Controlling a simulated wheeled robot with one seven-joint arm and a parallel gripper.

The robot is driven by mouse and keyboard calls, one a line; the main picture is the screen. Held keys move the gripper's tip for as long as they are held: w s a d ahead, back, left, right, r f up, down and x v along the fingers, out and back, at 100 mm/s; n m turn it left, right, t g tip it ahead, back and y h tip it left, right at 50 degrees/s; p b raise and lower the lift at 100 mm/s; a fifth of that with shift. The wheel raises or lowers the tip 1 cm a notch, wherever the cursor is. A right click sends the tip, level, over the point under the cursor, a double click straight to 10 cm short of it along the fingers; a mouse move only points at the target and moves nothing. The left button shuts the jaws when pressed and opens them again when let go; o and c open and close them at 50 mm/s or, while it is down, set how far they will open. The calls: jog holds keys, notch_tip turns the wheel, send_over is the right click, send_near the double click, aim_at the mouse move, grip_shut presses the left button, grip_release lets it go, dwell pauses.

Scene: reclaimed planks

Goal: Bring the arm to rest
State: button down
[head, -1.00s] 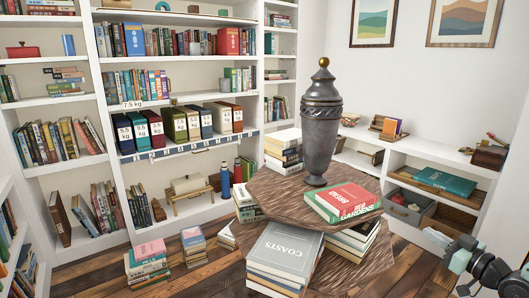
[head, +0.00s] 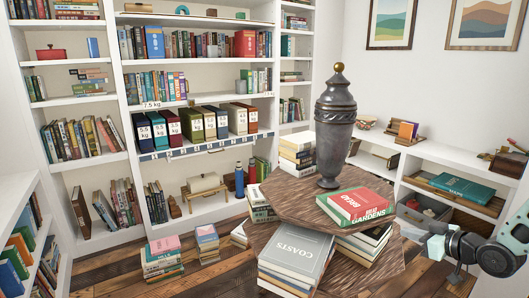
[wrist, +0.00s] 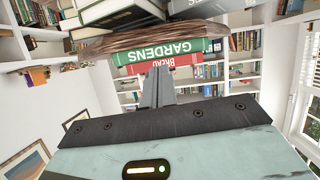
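My gripper (wrist: 158,86) shows in the wrist view with its two fingers together and nothing between them. The wrist view is upside down, and the red and green books (wrist: 165,57) lie beyond the fingertips. In the head view the pale body of my gripper (head: 437,247) is at the lower right, beside the wooden stand and apart from the books on it. Its fingers are hard to make out there. My arm reaches in from the right edge.
A tiered wooden stand (head: 285,207) holds a dark lidded urn (head: 334,130), red and green books (head: 357,205) and a COASTS stack (head: 297,250). White shelves (head: 128,75) line the back and a low shelf (head: 410,172) the right. Book stacks (head: 162,260) stand on the plank floor.

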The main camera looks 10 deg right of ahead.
jog(key=s+a+r+n+g+h+p, duration=0.15)
jog(key=a+r+g, duration=0.25)
jog(key=a, duration=0.7)
jog(key=a+r+n+g+p, duration=0.1)
jog(key=a+r+g+p, duration=0.3)
jog(key=a, duration=0.7)
jog(key=s+a+r+g, duration=0.1)
jog(key=s+a+r, duration=0.2)
jog(key=s+a, duration=0.2)
jog(key=s+a+r+g+h+p, duration=0.1)
jog(key=s+a+r, duration=0.3)
jog(key=s, duration=0.8)
jog(key=s+a+r+n+g+h+p, duration=0.1)
jog(key=s+a+r+g, duration=0.2)
jog(key=s, duration=0.6)
jog(key=a+r, duration=0.1)
jog(key=a, duration=0.1)
jog(key=shift+a, duration=0.35)
